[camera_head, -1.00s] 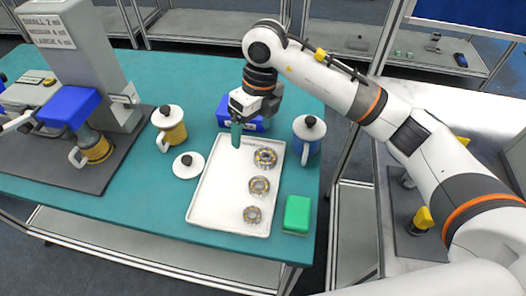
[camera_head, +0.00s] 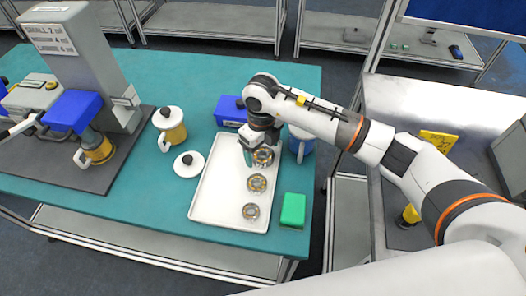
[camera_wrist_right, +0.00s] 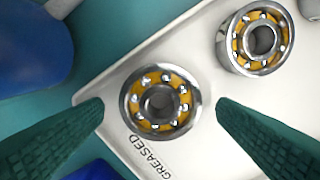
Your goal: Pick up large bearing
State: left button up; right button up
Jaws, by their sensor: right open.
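The large bearing (camera_head: 264,155), a steel ring with a yellow cage and balls, lies at the far end of the white tray (camera_head: 207,205). My right gripper (camera_head: 254,160) is over the far end of the tray, partly covering that bearing. In the right wrist view the bearing (camera_wrist_right: 163,77) lies flat between the two green fingers of my open right gripper (camera_wrist_right: 160,106), with gaps on both sides. Two smaller bearings lie nearer on the tray, a middle one (camera_head: 257,183) and the smallest (camera_head: 250,211). My left gripper is not in view.
A blue box (camera_head: 230,112) stands behind the tray, and a blue mug (camera_head: 300,147) stands close to its right. A green block (camera_head: 293,210) lies right of the tray. A white lid (camera_head: 189,164) and yellow mug (camera_head: 171,130) are left. The tray's near left part is bare.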

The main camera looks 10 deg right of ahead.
jog(key=shift+f, duration=0.55)
jog(key=c, duration=1.2)
jog(key=shift+r, duration=0.1)
jog(key=shift+c, duration=0.3)
